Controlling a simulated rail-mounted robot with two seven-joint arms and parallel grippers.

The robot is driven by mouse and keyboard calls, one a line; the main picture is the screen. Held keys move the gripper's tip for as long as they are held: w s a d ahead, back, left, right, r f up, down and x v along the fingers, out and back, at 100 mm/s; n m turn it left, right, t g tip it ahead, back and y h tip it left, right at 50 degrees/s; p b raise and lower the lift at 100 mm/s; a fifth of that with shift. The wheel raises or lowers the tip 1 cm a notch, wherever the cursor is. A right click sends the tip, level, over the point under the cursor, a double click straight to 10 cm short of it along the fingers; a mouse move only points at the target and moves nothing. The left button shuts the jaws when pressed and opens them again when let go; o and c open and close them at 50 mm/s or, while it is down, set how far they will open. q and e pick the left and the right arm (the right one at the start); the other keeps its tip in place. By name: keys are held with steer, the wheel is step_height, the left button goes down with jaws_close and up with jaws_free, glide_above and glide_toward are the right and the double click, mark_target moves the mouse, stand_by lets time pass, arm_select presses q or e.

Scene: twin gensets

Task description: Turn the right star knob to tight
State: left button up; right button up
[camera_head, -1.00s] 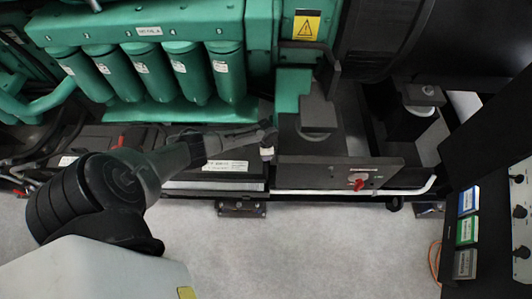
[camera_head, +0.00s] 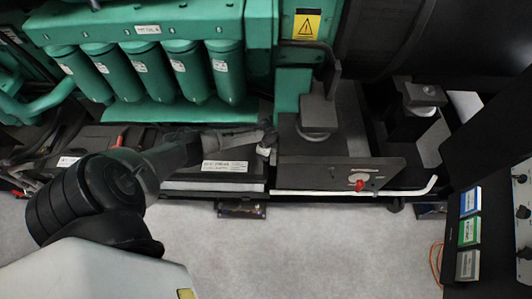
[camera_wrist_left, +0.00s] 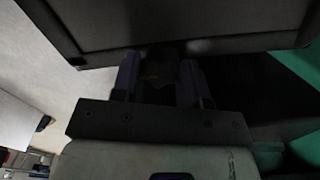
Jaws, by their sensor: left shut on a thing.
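My left gripper (camera_head: 264,142) is at the right end of the black battery (camera_head: 190,185), close to the left side of the dark mount block. It also shows in the left wrist view (camera_wrist_left: 160,78), with its two fingers shut on a small dark thing (camera_wrist_left: 158,68) with an orange mark. This thing appears to be the right star knob; its shape and the way it points are too dark to tell. In the head view the gripper and the dark surroundings hide the knob. My right gripper is not in view.
A dark bracket plate (camera_head: 335,175) with a red switch (camera_head: 360,184) stands just right of the gripper. Green cylinders (camera_head: 228,72) hang behind it. A white pipe (camera_head: 310,192) runs along the front. The grey floor (camera_head: 300,250) in front is clear.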

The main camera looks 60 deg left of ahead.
arm_select(q)
steer(key=o, duration=0.9)
steer(key=shift+r, duration=0.15)
steer(key=shift+r, duration=0.3)
steer(key=shift+r+p, duration=1.3)
steer(key=shift+r, duration=5.2)
